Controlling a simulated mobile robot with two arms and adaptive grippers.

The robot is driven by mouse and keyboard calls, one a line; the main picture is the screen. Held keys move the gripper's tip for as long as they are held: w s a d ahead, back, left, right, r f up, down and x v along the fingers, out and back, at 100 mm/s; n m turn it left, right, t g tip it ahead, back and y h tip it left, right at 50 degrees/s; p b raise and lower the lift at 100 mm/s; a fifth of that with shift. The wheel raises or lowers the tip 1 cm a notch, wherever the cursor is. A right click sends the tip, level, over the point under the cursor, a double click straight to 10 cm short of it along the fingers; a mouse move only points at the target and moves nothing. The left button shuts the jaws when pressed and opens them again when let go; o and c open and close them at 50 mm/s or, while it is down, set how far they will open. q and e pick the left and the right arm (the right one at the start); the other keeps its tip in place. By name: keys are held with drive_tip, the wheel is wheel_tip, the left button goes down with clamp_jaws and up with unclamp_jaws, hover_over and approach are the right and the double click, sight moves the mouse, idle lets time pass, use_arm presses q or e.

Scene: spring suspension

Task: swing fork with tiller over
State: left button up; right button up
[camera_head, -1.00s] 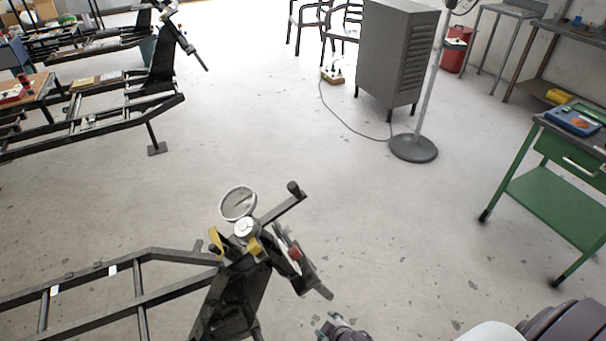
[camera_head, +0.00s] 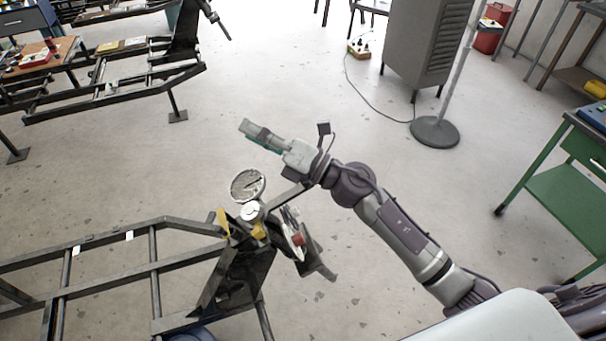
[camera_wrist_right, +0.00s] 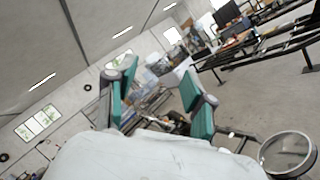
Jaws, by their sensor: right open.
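The fork with tiller (camera_head: 254,226) stands at the right end of a dark metal frame (camera_head: 110,242) in the head view. It carries a round headlamp (camera_head: 247,185), a yellow part and a handlebar with grips. The headlamp's round rim also shows in the right wrist view (camera_wrist_right: 288,154) at the lower right. My right gripper (camera_head: 256,133) is above and behind the far end of the handlebar and points left. In the right wrist view its two teal-padded fingers (camera_wrist_right: 160,98) are apart with nothing between them. The far grip of the bar is hidden behind my right wrist. My left gripper is not in view.
A grey cabinet (camera_head: 424,45) and a fan stand (camera_head: 435,131) are at the back right. A green cart (camera_head: 560,190) is on the right. Another frame (camera_head: 130,90) and a wooden table (camera_head: 38,57) are at the left back. The floor between is clear.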

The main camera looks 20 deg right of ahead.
drive_tip(key=a+n+g+y, duration=0.1)
drive_tip(key=a+n+g, duration=0.1)
drive_tip(key=n+g, duration=0.45)
drive_tip(key=n+g+h, duration=0.6)
drive_tip(key=n+h, duration=0.5)
drive_tip(key=h, duration=0.2)
approach(302, 186)
drive_tip(key=p+x, duration=0.1)
drive_tip(key=x, duration=0.1)
drive_tip(key=p+x, duration=0.2)
drive_tip(key=w+p+x, duration=0.1)
drive_tip(key=p+x, duration=0.1)
drive_tip(key=shift+w+a+f, duration=0.1)
drive_tip(key=shift+a+f, duration=0.05)
drive_tip(key=shift+a, duration=0.3)
drive_tip(key=shift+w+a+f, duration=0.15)
drive_tip(key=shift+f, duration=0.4)
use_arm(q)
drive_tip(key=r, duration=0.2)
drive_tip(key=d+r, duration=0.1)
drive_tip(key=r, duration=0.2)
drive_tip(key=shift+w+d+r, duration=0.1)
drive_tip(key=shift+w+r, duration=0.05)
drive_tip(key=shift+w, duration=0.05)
use_arm(e)
clamp_jaws()
